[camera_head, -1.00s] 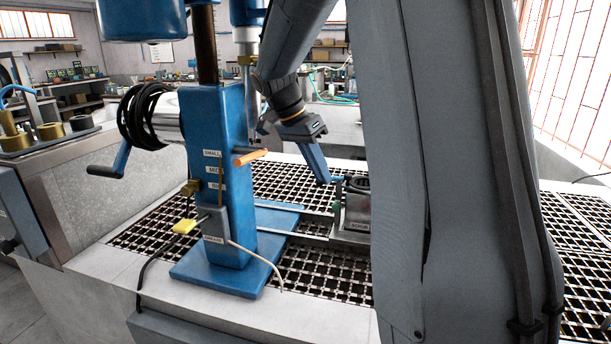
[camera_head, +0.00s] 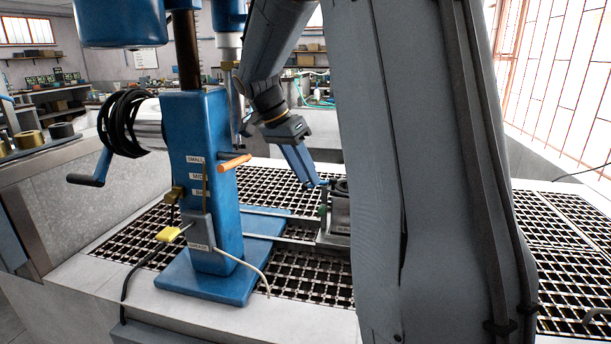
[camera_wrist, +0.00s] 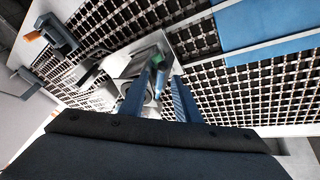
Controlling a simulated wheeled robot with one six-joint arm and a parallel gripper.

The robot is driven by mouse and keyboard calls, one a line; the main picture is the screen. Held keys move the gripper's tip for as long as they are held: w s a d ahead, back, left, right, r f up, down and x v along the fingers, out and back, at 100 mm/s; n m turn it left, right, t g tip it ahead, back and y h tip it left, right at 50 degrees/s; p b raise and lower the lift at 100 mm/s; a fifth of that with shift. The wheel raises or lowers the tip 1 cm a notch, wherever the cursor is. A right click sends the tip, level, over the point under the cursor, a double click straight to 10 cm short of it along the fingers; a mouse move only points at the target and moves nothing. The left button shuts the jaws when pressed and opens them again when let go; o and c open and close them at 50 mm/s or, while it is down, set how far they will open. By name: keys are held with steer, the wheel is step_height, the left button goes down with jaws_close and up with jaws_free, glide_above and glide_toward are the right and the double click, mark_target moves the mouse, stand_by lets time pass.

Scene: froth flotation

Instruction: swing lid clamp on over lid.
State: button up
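A grey metal fixture (camera_head: 336,227) with a round dark-rimmed vessel stands on the grating, partly hidden behind my arm. It also shows in the wrist view (camera_wrist: 122,66). A green knob (camera_wrist: 158,61) and a short blue bar, perhaps the lid clamp (camera_wrist: 160,80), sit at the vessel. My gripper (camera_wrist: 161,76) is over them, with its two blue fingers apart on either side of the bar. I cannot tell whether a finger touches it. In the head view my gripper (camera_head: 314,184) points down beside the vessel's left. The lid cannot be made out clearly.
A blue column stand (camera_head: 210,190) with an orange handle (camera_head: 234,162) rises left of my gripper. The grating (camera_head: 307,277) is open in front of the fixture.

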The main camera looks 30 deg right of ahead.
step_height(320, 180, up, 10)
steer(key=b, duration=0.1)
steer(key=shift+f+b, duration=0.25)
steer(key=shift+b, duration=0.15)
